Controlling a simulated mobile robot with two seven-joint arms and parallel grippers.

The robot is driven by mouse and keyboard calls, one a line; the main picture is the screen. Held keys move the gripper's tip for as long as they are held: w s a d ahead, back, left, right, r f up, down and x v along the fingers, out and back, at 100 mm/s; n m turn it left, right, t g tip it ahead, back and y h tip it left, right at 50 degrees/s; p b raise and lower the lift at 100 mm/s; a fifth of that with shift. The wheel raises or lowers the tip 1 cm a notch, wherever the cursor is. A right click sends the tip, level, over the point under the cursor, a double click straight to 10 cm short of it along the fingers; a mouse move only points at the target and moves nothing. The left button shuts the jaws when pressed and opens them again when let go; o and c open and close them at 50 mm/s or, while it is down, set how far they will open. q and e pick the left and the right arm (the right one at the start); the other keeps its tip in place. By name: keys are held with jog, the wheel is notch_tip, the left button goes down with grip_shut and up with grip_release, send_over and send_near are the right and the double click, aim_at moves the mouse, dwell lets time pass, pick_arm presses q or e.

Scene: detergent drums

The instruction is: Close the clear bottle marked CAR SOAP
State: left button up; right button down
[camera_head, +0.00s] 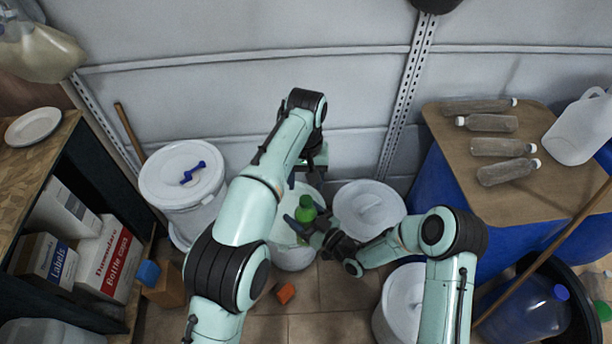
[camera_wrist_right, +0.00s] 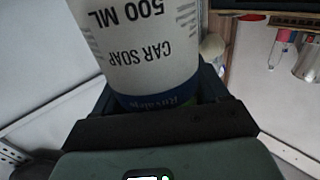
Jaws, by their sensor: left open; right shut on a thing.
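The CAR SOAP bottle (camera_head: 306,210) shows in the head view as a small green shape among the drums. In the right wrist view the bottle (camera_wrist_right: 150,50) fills the upper middle, its white label reading "CAR SOAP 500 ML" upside down above a blue band. My right gripper (camera_head: 312,225) is shut on the bottle, its fingers around the blue-banded part. My left gripper (camera_head: 315,172) is open, just behind and above the bottle in the head view, apart from it as far as I can tell. The bottle's mouth and any cap cannot be made out.
White lidded drums stand at left (camera_head: 175,165), right (camera_head: 372,205) and front (camera_head: 400,305). Several capped bottles (camera_head: 500,147) and a white jug (camera_head: 580,130) are on a brown board at right. An orange block (camera_head: 285,292) lies on the floor. A shelf (camera_head: 75,130) stands left.

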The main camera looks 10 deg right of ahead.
aim_at(306, 200)
pick_arm(q)
jog(key=shift+r+n, duration=0.45)
jog(key=shift+n, duration=0.25)
jog(key=shift+f, duration=4.05)
grip_shut()
jog(key=shift+d, duration=0.1)
